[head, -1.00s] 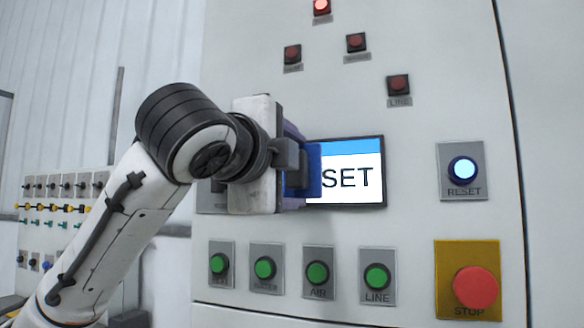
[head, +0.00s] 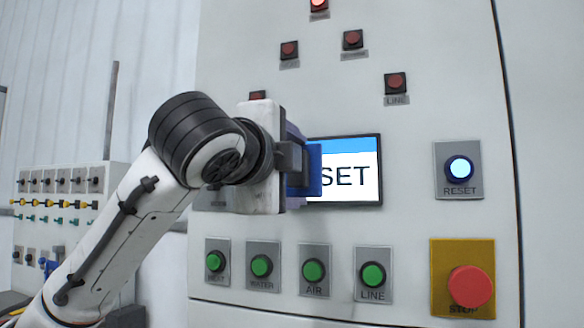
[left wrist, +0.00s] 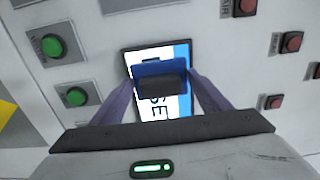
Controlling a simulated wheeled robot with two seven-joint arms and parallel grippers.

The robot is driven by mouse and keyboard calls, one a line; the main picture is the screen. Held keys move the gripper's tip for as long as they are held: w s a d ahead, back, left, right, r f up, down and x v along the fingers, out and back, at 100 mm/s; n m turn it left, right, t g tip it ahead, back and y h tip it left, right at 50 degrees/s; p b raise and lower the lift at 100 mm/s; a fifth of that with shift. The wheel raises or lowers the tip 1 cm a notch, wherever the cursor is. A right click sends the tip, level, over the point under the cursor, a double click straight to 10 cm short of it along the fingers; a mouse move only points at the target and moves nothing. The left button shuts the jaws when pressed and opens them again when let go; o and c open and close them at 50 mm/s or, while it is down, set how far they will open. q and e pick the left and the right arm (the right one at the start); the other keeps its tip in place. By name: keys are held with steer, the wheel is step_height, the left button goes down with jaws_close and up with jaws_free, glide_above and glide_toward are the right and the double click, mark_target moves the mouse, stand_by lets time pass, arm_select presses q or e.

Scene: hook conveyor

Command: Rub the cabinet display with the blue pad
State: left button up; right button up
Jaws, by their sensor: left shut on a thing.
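The cabinet display (head: 352,180) is a dark-framed screen with a blue band above large black letters, of which "SET" shows. My left gripper (head: 300,170) is at the display's left part and hides that side of it. It is shut on the blue pad (head: 314,170), which is upright in front of the screen. In the left wrist view the pad (left wrist: 160,68) sits between the two fingers (left wrist: 160,88), over the display (left wrist: 150,112). I cannot tell whether the pad touches the glass. My right gripper is not in view.
Below the display is a row of green buttons (head: 314,271). To the right are a lit RESET button (head: 459,169) and a red STOP button (head: 470,286) on a yellow plate. Red lamps (head: 352,39) are above. A smaller switch panel (head: 60,205) stands at the left.

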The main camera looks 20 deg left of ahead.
mark_target(321, 169)
arm_select(q)
steer(key=shift+s+d+p, duration=0.2)
steer(key=shift+d+p, duration=0.2)
steer(key=shift+d, duration=1.4)
steer(key=shift+w+d, duration=0.1)
steer(key=shift+w, duration=0.05)
steer(key=shift+w+a, duration=0.15)
steer(key=shift+a, duration=1.95)
steer(key=shift+s+b, duration=0.6)
steer(key=shift+s, duration=2.35)
